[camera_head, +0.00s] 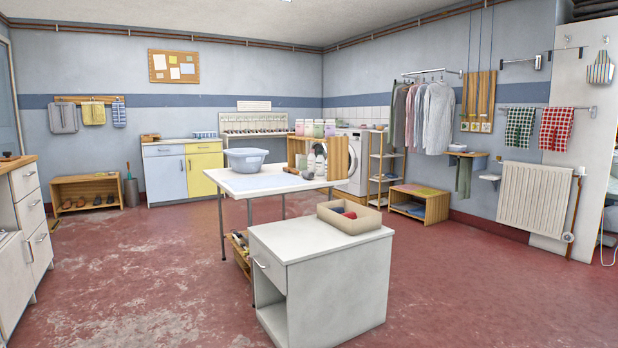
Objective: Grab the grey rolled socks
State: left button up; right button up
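I cannot make out any grey rolled socks for sure at this size. An open beige box (363,225) stands on top of the white cabinet (338,278) in the front middle. A small round red thing (349,214) shows inside the box, with a darker thing beside it that is too small to tell. The near wall of the box hides part of its inside. Neither of my grippers is in view.
White drawers (27,210) stand at the left edge. A radiator (535,197) hangs on the right wall. The red floor is clear at left and right.

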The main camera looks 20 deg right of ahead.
aim_at(308, 175)
jog(key=i+j+u, duration=0.2)
jog(key=i, duration=1.25)
jog(key=i+j+u, duration=0.15)
jog(key=i, duration=1.25)
jog(key=i+z, duration=0.1)
jog(key=i, duration=0.9)
jog(key=i+j+z, duration=0.1)
jog(key=i, duration=0.95)
